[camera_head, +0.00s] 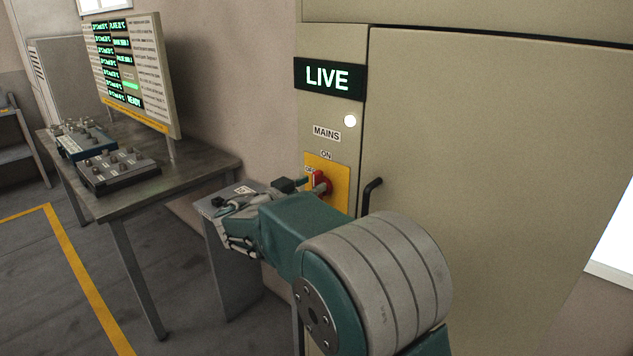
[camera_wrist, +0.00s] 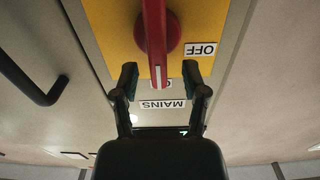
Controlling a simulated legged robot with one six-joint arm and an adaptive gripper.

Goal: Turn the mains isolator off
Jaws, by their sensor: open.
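The mains isolator is a red rotary handle (camera_wrist: 156,35) on a yellow plate (camera_head: 341,179) on the beige cabinet. In the wrist view, which is upside down, the handle points at the ON label, partly covering it. The OFF label (camera_wrist: 200,49) is to one side. My gripper (camera_wrist: 160,76) is open, with one finger on each side of the handle's tip and visible gaps between. In the head view my gripper (camera_head: 294,187) is at the isolator's left, and my arm hides the plate's lower part. The sign above (camera_head: 329,78) reads LIVE in green.
A black door handle (camera_head: 371,194) projects just right of the isolator. A white lamp (camera_head: 350,121) and a MAINS label (camera_head: 327,133) are above it. A grey pedestal (camera_head: 226,258) stands behind my gripper. A table (camera_head: 150,189) with control boxes and a display board (camera_head: 138,75) is left.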

